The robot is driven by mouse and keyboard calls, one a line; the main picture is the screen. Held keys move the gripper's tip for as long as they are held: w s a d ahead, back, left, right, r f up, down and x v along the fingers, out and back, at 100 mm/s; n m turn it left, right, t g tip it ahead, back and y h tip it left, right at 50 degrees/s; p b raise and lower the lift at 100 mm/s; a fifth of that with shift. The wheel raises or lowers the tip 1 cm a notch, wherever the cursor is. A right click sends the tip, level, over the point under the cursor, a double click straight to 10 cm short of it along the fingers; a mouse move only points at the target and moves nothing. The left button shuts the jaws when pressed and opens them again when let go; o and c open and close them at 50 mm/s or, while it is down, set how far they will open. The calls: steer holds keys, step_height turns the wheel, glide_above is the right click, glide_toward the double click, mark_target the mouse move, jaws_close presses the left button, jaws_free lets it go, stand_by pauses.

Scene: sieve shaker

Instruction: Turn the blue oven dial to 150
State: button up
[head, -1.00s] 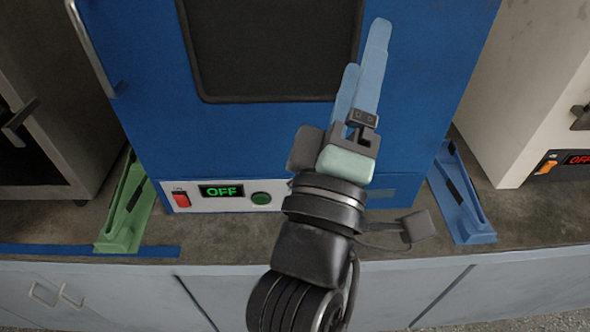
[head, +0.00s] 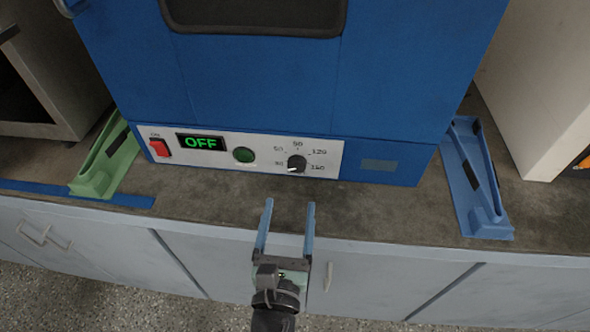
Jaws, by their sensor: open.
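The blue oven (head: 250,85) stands on the counter with its control panel (head: 330,155) facing me. The black dial (head: 296,164) is at the panel's right part, with printed numbers around it. Its pale mark seems to point down and slightly left, near the lowest printed number. The display (head: 201,143) reads OFF in green. My gripper (head: 289,204) is open and empty, in front of the counter edge, below and apart from the dial. Its two blue fingers point up toward the panel.
A red switch (head: 160,147) and a green button (head: 243,155) sit left of the dial. A green bracket (head: 108,160) and a blue bracket (head: 474,182) flank the oven. The counter strip (head: 225,195) before the panel is clear.

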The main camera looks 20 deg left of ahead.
mark_target(296, 168)
steer(key=p+x, duration=0.1)
steer(key=x, duration=0.8)
jaws_close()
